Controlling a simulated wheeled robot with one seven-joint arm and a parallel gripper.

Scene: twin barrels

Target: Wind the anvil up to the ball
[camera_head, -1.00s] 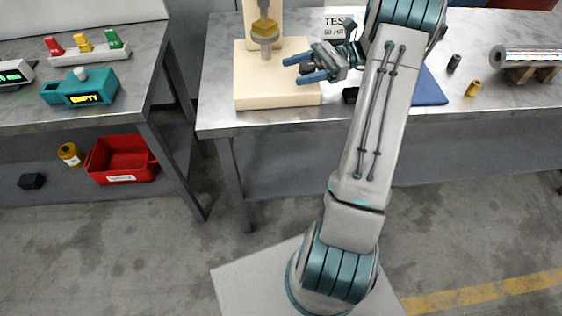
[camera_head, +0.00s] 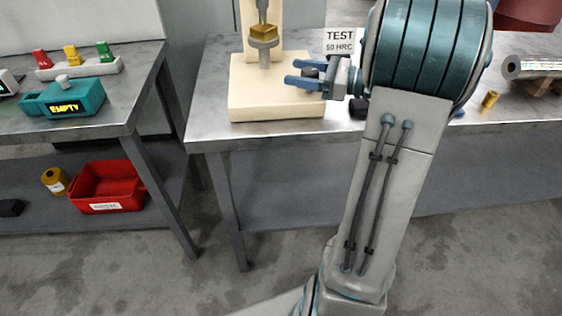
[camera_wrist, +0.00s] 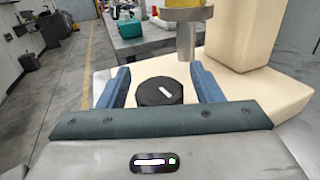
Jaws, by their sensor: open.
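The cream tester (camera_head: 277,104) stands at the left end of the middle bench. Its grey anvil (camera_head: 264,44) sits on a short post and bears a gold block (camera_head: 263,33). A grey rod (camera_head: 262,8) hangs above the block; the ball at its tip is too small to make out. My gripper (camera_head: 302,73) is open at the right side of the tester. In the wrist view a black round knob with a white mark (camera_wrist: 160,92) lies between my open blue fingers (camera_wrist: 160,76). I cannot tell whether they touch it.
A TEST 50 HRC sign (camera_head: 340,40) stands behind my gripper. A teal EMPTY box (camera_head: 66,98) is on the left table. A floor gap separates the tables.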

